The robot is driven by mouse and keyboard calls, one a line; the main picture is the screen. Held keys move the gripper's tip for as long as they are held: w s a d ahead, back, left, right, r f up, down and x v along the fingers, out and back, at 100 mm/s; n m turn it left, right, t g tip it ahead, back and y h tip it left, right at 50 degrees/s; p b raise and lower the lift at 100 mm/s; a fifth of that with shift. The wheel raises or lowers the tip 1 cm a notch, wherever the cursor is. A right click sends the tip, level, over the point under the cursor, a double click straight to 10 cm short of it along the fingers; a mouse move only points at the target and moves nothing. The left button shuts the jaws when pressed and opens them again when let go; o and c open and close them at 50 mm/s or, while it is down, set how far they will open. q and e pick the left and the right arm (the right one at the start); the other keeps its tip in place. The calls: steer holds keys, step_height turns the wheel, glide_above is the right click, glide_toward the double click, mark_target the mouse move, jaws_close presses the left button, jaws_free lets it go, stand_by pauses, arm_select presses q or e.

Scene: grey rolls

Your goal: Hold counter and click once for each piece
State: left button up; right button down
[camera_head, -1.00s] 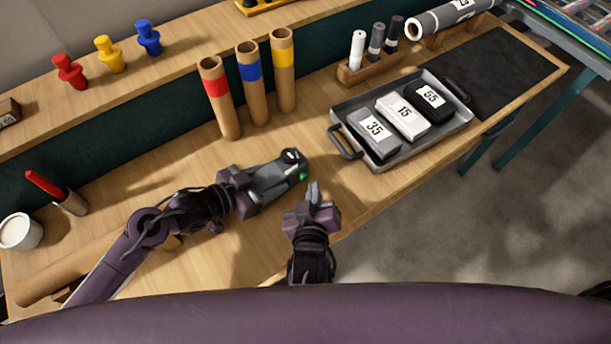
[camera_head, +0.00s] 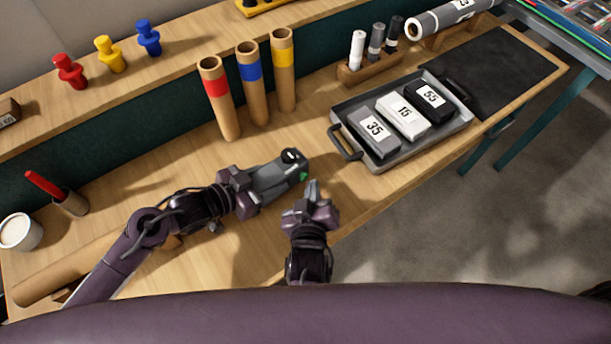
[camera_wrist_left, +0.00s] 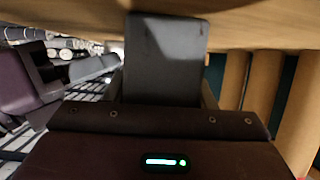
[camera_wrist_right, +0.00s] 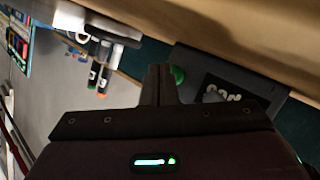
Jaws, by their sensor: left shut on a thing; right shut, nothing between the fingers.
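The grey counter (camera_head: 272,182) has a dark display and a green button (camera_head: 303,176) at its far right end. My left gripper (camera_head: 254,190) is shut on the counter and holds it over the bench. The counter's dark body (camera_wrist_left: 165,55) fills the upper middle of the left wrist view. My right gripper (camera_head: 313,187) is shut and empty, just below the button. In the right wrist view, the closed fingertips (camera_wrist_right: 158,82) lie close beside the green button (camera_wrist_right: 178,76); contact cannot be told. The digits on the display (camera_wrist_right: 222,92) are not clearly readable.
A grey tray (camera_head: 352,143) holds three blocks marked 35, 15 and 55. Three banded tubes (camera_head: 254,92) stand behind the counter. A large grey roll (camera_head: 440,18) lies at the back right.

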steer(key=shift+w+a, duration=0.45)
steer(key=shift+w, duration=0.15)
stand_by(1.0)
steer(key=shift+d, duration=0.1)
steer(key=shift+s+d, duration=0.5)
steer(key=shift+s, duration=0.3)
steer(key=shift+s+d, duration=0.75)
steer(key=shift+s, duration=0.3)
steer(key=shift+s+d, duration=0.75)
steer(key=shift+s, duration=0.25)
arm_select(q)
steer(key=o, duration=1.2)
